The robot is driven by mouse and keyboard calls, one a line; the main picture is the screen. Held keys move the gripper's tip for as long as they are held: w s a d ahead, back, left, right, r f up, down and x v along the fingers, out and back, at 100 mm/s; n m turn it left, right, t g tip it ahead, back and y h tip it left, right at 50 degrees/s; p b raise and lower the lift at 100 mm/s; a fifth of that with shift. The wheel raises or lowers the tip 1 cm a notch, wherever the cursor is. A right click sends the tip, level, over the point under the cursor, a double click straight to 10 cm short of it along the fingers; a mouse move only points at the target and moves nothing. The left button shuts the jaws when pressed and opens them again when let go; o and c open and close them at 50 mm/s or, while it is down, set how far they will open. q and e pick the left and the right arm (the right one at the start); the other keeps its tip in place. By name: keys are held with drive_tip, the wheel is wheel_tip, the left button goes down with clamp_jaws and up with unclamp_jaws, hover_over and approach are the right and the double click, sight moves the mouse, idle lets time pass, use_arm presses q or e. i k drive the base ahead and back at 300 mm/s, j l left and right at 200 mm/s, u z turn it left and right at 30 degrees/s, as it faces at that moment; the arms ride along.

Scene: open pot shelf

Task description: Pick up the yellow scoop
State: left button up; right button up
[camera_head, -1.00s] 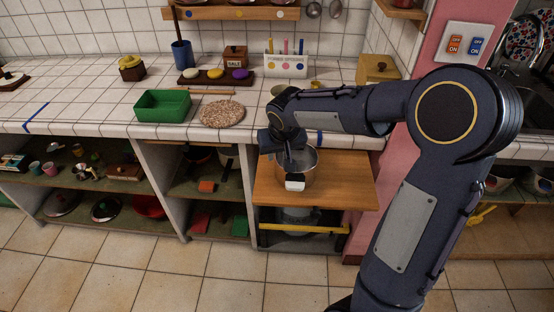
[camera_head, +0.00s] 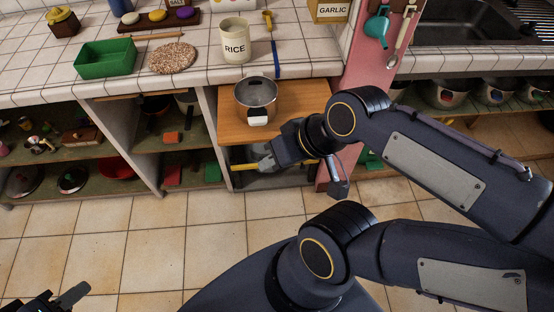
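A small yellow utensil (camera_head: 267,20) lies on the tiled counter beside a blue-handled item; it may be the yellow scoop, but it is too small to be sure. My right gripper (camera_head: 264,160) is in front of the open lower compartment, below the pulled-out wooden board and near a yellow bar (camera_head: 245,167). My arm's angle hides whether its fingers are open. My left gripper (camera_head: 72,296) is at the bottom left above the floor, partly cut off by the frame; its opening is unclear.
A metal pot (camera_head: 256,97) stands on the pulled-out wooden board (camera_head: 228,128). A rice canister (camera_head: 234,42), a round cork mat (camera_head: 172,60) and a green tray (camera_head: 104,61) stand on the counter. A teal scoop (camera_head: 376,32) hangs on the pink pillar. The floor is clear.

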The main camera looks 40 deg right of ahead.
sight(268, 15)
drive_tip(key=z, duration=1.25)
